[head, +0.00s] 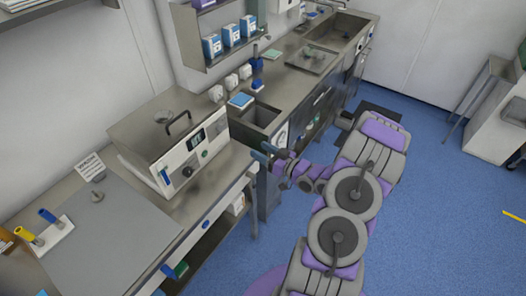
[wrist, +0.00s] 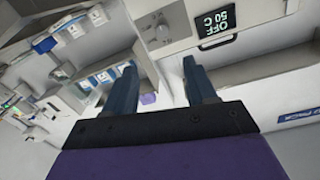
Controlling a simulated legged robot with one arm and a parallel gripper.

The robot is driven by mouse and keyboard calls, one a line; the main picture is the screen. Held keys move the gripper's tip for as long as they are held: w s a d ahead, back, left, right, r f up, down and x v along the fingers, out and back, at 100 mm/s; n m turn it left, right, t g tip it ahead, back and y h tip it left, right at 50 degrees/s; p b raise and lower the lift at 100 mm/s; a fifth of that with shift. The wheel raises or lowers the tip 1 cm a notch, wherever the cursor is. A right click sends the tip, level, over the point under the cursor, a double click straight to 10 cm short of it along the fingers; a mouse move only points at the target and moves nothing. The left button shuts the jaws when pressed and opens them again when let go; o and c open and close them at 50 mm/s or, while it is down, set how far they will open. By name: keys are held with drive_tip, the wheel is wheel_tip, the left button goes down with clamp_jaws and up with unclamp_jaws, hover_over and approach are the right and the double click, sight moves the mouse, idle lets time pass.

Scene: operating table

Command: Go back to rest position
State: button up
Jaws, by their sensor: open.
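My gripper (head: 262,154) is open in the head view, in front of the counter edge, to the right of the white-fronted machine. In the wrist view the two dark blue fingers of my gripper (wrist: 162,88) stand apart with nothing between them. The machine's display panel (wrist: 217,27) shows past the fingertips at the top. My purple and grey arm reaches from the bottom of the head view up and then bends left.
The boxy machine (head: 190,160) stands on the steel counter. A sink basin (head: 262,116) lies behind the gripper. Blue-and-white boxes (head: 230,36) stand on a wall shelf. A tube rack (head: 45,238) is at lower left. Blue floor (head: 430,210) is open on the right.

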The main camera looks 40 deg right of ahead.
idle(0.3)
drive_tip(key=w+a+r+n+g+h, duration=0.1)
drive_tip(key=w+n+g+h, duration=0.1)
drive_tip(key=w+g+h, duration=0.3)
drive_tip(key=s+a+r+m+g+h+b, duration=0.1)
drive_tip(key=s+a+r+g, duration=0.25)
drive_tip(key=s, duration=0.25)
drive_tip(key=s+a+r+m+g+h+b, duration=0.1)
drive_tip(key=s+a+r+g+h, duration=0.15)
drive_tip(key=s+r+g, duration=0.35)
drive_tip(key=s+a+r+g+y, duration=0.1)
drive_tip(key=s+a, duration=0.5)
drive_tip(key=s, duration=0.2)
drive_tip(key=s+a+r+g+y, duration=0.1)
drive_tip(key=s+a+r+g, duration=0.1)
drive_tip(key=s+a, duration=0.3)
drive_tip(key=s+a+r+m+g+y, duration=0.1)
drive_tip(key=s+a, duration=0.5)
drive_tip(key=s, duration=0.7)
drive_tip(key=shift+s+a+r+b, duration=0.25)
drive_tip(key=shift+a+r+b, duration=0.1)
drive_tip(key=shift+r, duration=0.25)
